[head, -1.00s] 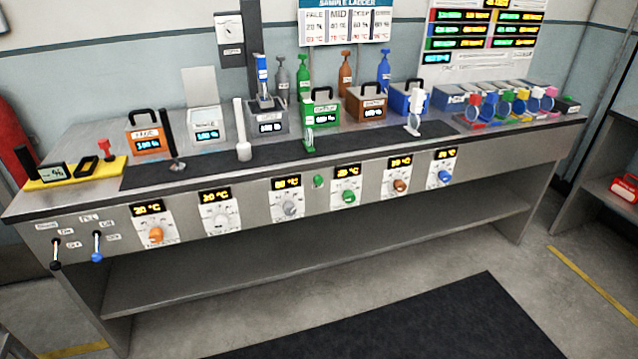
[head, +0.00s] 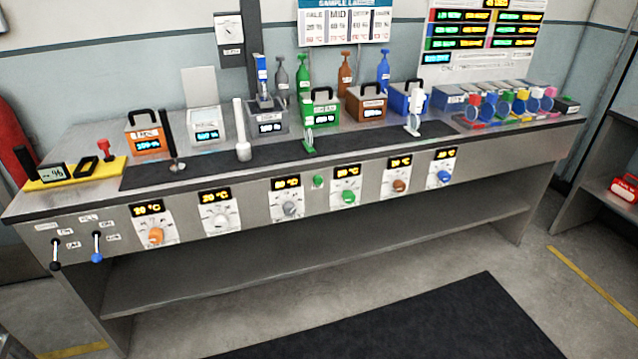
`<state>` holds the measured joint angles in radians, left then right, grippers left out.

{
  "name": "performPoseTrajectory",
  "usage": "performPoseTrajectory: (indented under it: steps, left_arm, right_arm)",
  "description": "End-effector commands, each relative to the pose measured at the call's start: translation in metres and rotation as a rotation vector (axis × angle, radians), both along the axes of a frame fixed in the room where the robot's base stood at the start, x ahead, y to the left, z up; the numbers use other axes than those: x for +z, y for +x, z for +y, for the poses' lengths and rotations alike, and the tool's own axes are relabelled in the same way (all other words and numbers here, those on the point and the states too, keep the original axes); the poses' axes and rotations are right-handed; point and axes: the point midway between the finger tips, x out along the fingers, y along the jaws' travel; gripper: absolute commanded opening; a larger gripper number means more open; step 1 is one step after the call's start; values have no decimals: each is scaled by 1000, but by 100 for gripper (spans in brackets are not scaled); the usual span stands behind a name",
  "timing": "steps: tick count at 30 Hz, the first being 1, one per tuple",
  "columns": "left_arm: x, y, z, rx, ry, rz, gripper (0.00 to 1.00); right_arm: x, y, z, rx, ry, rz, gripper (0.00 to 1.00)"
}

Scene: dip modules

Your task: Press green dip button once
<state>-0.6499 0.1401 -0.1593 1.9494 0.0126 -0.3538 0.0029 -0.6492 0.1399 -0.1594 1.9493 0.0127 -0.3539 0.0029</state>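The green dip button (head: 318,181) is a small round green button on the front panel of the bench. It sits between the grey knob (head: 290,208) and the green knob (head: 348,196), just under the worktop edge. A green module box (head: 320,108) with a black handle and a lit display stands on the bench above it. A small green stand (head: 309,142) is on the dark mat in front of that box. Neither of my grippers shows in the head view.
The metal bench (head: 250,262) spans the view, with an open lower shelf. Orange (head: 156,236), white, brown and blue knobs line its front. Two levers (head: 97,246) are at the left end. A dark floor mat (head: 400,325) lies in front, with clear floor around it.

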Motion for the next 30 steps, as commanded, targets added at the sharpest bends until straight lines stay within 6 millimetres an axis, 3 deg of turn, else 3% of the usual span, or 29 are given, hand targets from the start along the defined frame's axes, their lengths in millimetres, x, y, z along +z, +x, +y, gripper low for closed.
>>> performPoseTrajectory:
  steps: [28,30]
  left_arm:
    - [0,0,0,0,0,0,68]
    - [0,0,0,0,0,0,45]
  right_arm:
    - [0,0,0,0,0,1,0]
    - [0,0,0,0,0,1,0]
